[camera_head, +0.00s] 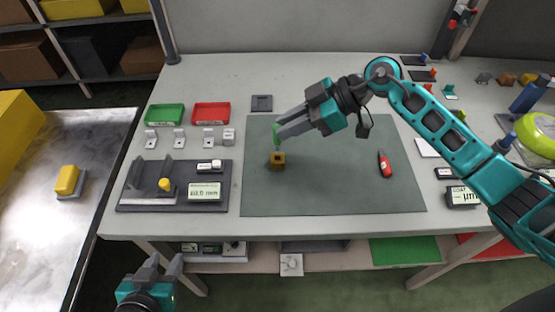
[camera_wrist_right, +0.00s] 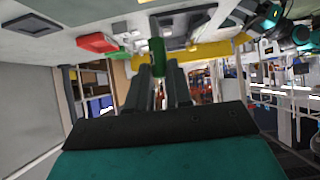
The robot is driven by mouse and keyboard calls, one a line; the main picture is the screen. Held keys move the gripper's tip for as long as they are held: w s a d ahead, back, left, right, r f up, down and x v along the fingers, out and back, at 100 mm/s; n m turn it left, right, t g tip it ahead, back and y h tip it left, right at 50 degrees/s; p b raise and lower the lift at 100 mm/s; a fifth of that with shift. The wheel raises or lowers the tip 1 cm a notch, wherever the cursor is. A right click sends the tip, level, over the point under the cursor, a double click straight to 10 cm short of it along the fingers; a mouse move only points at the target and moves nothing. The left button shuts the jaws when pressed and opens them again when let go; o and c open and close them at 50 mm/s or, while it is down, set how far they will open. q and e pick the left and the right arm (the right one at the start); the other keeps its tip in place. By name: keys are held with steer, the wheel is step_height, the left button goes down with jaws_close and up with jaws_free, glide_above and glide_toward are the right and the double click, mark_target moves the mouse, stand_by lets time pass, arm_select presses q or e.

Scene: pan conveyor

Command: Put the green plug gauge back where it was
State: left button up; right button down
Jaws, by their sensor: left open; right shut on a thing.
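The green plug gauge (camera_head: 276,136) is upright between the fingertips of my right gripper (camera_head: 281,131), which is shut on it. In the right wrist view the green gauge (camera_wrist_right: 157,57) shows between the two dark fingers. A small brown block (camera_head: 277,161) with a dark hole lies on the grey-green mat (camera_head: 330,190), just below the gauge's lower end. I cannot tell whether the gauge touches the block. My left gripper (camera_head: 162,264) is open and empty, in front of the table's left front edge.
A green tray (camera_head: 165,114) and a red tray (camera_head: 211,113) stand at the back left. A dark fixture (camera_head: 135,196) with a display is left of the mat. A red tool (camera_head: 385,164) lies on the mat. Dark pads with small blue and red pieces (camera_head: 422,75) are at the back right.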

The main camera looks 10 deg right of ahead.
steer(key=shift+r, duration=0.4)
